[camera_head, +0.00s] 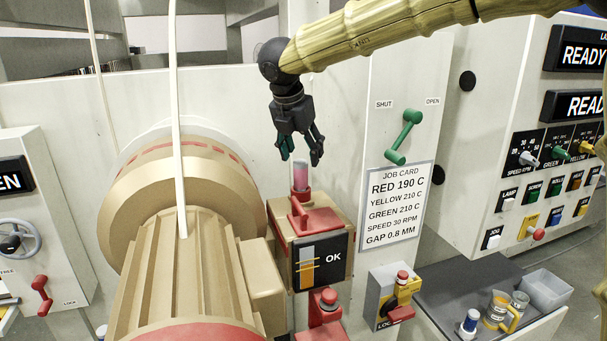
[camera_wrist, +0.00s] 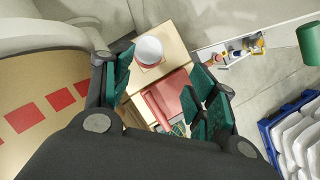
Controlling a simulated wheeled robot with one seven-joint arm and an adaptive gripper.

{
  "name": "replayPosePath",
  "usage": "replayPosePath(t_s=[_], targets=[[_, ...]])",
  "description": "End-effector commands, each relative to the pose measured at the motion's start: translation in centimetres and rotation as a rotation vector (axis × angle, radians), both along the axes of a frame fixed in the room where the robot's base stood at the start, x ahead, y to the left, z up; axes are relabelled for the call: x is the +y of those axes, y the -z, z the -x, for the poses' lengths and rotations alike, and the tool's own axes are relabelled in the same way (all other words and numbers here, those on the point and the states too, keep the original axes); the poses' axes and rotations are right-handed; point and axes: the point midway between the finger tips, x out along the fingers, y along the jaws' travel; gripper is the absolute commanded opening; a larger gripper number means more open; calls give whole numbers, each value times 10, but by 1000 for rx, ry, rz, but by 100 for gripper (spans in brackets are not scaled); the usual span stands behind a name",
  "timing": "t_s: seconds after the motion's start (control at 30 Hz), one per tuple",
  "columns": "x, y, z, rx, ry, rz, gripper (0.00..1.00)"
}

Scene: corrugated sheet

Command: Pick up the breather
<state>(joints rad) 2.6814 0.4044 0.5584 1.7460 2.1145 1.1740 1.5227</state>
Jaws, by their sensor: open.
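A small upright cylinder with a pinkish clear body (camera_head: 301,178), which looks like a breather, stands on top of the tan box (camera_head: 341,224) beside the large motor. My gripper (camera_head: 301,156) hangs just above it with its fingers spread and empty. In the wrist view its round white top (camera_wrist: 148,50) shows near the left finger, toward the top edge of the gap, and my gripper (camera_wrist: 162,80) is open around that area without visible contact. A similar small cylinder, blue and white (camera_head: 469,324), stands on the grey bench at the lower right.
A red lever (camera_head: 300,213) sits close beside the pinkish cylinder. The large tan motor (camera_head: 180,260) is to the left. A panel with a green handle (camera_head: 405,137) and job card (camera_head: 396,205) stands right. The bench holds a yellow jug (camera_head: 497,310) and grey bin (camera_head: 546,289).

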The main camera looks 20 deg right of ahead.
Motion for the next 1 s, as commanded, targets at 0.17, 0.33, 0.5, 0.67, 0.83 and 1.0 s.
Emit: replayPosePath(t_s=[0.17,0.33,0.5,0.67,0.83,1.0], targets=[[-3,18,-14,14,2,2,58],[-7,36,-14,13,5,3,58],[-11,52,-17,9,4,0,58],[-12,61,-23,12,4,0,58],[-12,62,-23,13,4,-1,58],[-12,61,-23,12,3,0,27]])
